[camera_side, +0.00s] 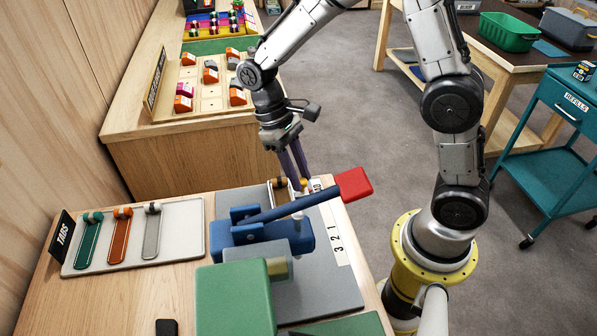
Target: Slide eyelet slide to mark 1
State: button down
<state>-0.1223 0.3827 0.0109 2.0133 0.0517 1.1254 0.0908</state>
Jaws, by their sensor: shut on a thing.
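A blue eyelet press (262,236) with a red-ended lever (354,184) stands on a grey plate.
A TABS board (180,235) with green, orange and grey tabs lies left of the press. A green block (235,300) stands in front, and a small black item (166,327) lies on the bench. The red lever end juts out close to my fingers. A sorting rack (210,85) stands behind.

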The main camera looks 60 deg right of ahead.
jog(key=s+a, duration=0.7)
dwell(0.3)
jog(key=c, duration=0.6)
grip_release()
jog(key=shift+c, duration=0.2)
jog(key=v, duration=1.3)
jog(key=shift+r, duration=0.4)
jog(key=shift+w+d, duration=0.1)
